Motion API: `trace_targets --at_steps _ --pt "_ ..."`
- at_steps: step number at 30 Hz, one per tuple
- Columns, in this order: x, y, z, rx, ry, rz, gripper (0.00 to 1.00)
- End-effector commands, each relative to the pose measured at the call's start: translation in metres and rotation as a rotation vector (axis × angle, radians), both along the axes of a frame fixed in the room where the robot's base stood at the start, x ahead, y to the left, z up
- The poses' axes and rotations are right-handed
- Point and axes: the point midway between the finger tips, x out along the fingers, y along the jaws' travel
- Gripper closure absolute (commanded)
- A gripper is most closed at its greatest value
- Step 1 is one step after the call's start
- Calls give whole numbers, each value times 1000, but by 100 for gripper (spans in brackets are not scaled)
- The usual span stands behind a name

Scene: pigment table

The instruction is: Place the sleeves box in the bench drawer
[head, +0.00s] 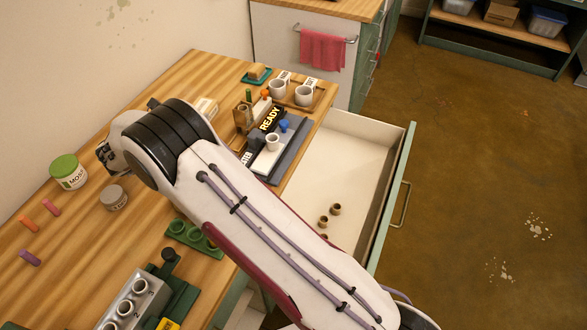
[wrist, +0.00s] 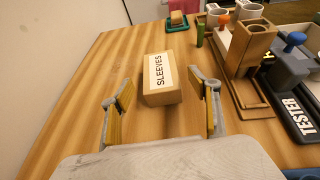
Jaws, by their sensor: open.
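The sleeves box (wrist: 160,95), a small wooden box with a white top label reading SLEEVES, sits on the bench top in the wrist view. In the head view, a pale box (head: 205,107) that looks like it shows partly behind my arm. My gripper (wrist: 164,92) is open, with one yellow-padded finger on each side of the box and gaps between them. The bench drawer (head: 335,160) is pulled open at the bench's right side in the head view. Several small brown cylinders lie in its near part, and my arm hides its near end.
The tester stand (wrist: 295,110) and a wooden holder (wrist: 247,55) stand right of the box. The tray with white mugs (head: 305,95) is at the bench's far end. A MOSS jar (head: 68,172) and grey tin (head: 113,198) are at left. The drawer's far part is clear.

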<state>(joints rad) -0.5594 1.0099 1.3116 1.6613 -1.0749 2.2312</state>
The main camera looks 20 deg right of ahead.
Motion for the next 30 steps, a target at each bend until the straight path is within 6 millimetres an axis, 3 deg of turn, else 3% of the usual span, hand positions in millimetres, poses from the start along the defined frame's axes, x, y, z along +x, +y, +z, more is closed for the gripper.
trace_targets --at_steps 8,19,30 --pt "11 0 28 -34 19 88 39" --pt "31 1 122 -225 89 417 39" --pt "15 1 209 -521 158 760 39"
